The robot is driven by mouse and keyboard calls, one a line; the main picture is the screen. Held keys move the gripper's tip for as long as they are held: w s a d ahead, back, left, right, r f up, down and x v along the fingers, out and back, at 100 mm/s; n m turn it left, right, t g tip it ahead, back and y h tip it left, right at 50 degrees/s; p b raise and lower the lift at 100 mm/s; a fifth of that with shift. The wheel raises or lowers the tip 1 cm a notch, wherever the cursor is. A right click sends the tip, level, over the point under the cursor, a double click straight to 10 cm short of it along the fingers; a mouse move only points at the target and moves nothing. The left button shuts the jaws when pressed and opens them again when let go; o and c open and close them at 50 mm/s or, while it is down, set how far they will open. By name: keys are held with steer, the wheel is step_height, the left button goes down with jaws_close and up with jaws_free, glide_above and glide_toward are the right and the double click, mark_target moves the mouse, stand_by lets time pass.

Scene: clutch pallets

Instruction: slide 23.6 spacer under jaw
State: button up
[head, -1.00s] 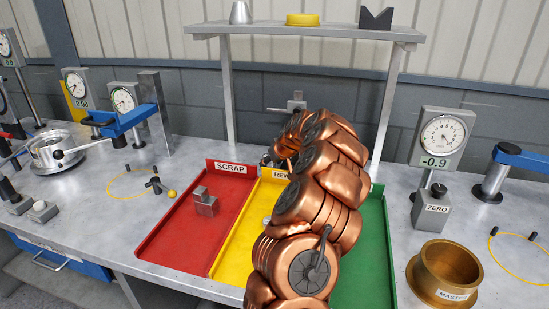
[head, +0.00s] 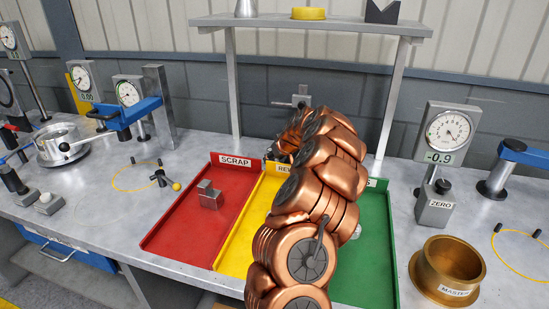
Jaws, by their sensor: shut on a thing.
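My copper arm rises from the bottom middle of the head view and reaches back over the trays. A small dark part of my gripper (head: 270,155) shows at the arm's far end, above the back of the yellow tray. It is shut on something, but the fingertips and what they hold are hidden. I cannot make out a spacer marked 23.6 or the jaw it goes with. A grey metal stepped block (head: 209,195) sits in the red SCRAP tray (head: 180,225).
A yellow tray (head: 232,245) and a green tray (head: 378,260) flank my arm. A brass MASTER ring (head: 447,270) and a dial gauge reading -0.9 (head: 447,135) stand at right. Gauges and a round metal fixture (head: 62,143) stand at left. A shelf (head: 330,27) spans the back.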

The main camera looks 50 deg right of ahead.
jaws_close()
steer(key=o, duration=1.3)
jaws_free()
steer(key=shift+c, duration=0.2)
steer(key=shift+s, duration=0.1)
steer(key=v, duration=1.2)
